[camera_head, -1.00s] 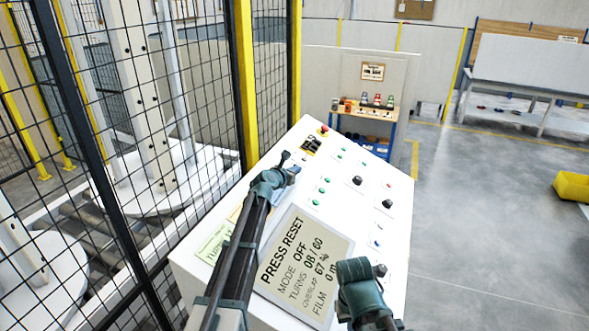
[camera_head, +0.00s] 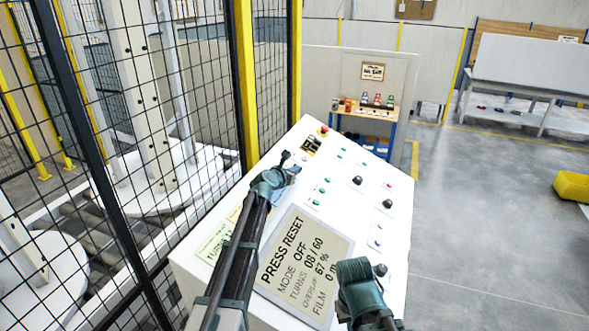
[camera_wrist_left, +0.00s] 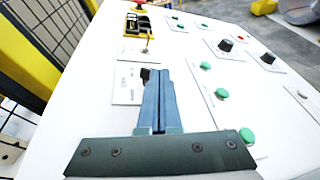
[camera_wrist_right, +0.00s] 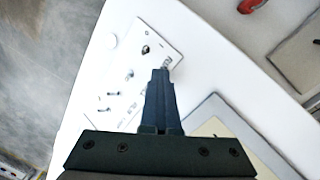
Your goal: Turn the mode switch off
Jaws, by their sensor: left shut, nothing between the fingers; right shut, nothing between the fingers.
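The sloping white control panel (camera_head: 352,235) has a display (camera_head: 300,266) that reads PRESS RESET, MODE OFF, TURNS 08/60. My left gripper (camera_head: 292,168) is shut and empty, low over the panel's left part. In the left wrist view its fingertips (camera_wrist_left: 158,73) are beside a small black switch on a white plate (camera_wrist_left: 126,90). The fingers partly cover that switch, so I cannot tell its setting or whether they touch it. Its label is not readable. My right gripper (camera_wrist_right: 160,72) is shut and empty over the panel's near right side, close to a plate with small controls (camera_wrist_right: 145,50).
Green buttons (camera_wrist_left: 222,94), black knobs (camera_head: 357,180) and a red emergency button (camera_head: 324,129) stand up from the panel. A wire mesh fence (camera_head: 110,130) with yellow posts runs close on the left. The floor on the right is open, with a yellow bin (camera_head: 571,187).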

